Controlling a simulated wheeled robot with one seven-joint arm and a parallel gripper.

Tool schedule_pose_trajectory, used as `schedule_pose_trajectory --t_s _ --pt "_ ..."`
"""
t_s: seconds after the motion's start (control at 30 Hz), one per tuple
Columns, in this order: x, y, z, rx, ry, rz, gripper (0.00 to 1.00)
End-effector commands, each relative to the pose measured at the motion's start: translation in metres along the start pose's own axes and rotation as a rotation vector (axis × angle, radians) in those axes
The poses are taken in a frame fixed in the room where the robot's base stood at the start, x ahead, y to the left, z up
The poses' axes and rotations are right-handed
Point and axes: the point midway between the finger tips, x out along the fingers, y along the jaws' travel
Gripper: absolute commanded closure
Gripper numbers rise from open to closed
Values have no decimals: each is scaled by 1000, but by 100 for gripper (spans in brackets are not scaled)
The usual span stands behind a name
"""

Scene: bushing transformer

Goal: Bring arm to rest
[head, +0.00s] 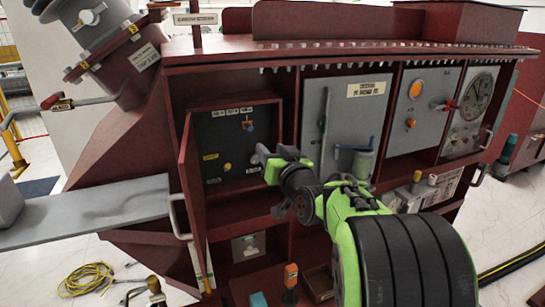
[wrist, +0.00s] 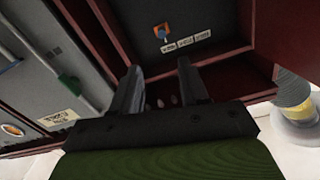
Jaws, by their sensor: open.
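My arm (head: 345,210), green and black, reaches from the lower right toward the dark red transformer cabinet (head: 220,45). My gripper (head: 262,153) is in front of the cabinet, beside the right edge of the open compartment with the dark panel (head: 225,130). In the wrist view my gripper (wrist: 158,68) shows two dark fingers apart, with nothing between them. The wrist view looks upside down. The dark panel (wrist: 190,25) and its orange-and-blue knob (wrist: 162,32) lie beyond the fingertips. The knob also shows in the head view (head: 248,126).
The compartment's red door (head: 192,185) stands open on the left. A grey shelf (head: 90,212) juts out left. A yellow cable (head: 88,278) lies on the floor.

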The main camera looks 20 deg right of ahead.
Motion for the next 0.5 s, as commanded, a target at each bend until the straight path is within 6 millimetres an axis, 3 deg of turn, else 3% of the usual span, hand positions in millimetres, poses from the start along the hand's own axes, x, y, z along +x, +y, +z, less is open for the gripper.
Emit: schedule_pose_trajectory --t_s 0.4,0.5 --pt "-1 -1 -1 0 -3 0 56" --pt "-16 -11 3 3 -70 -9 56"
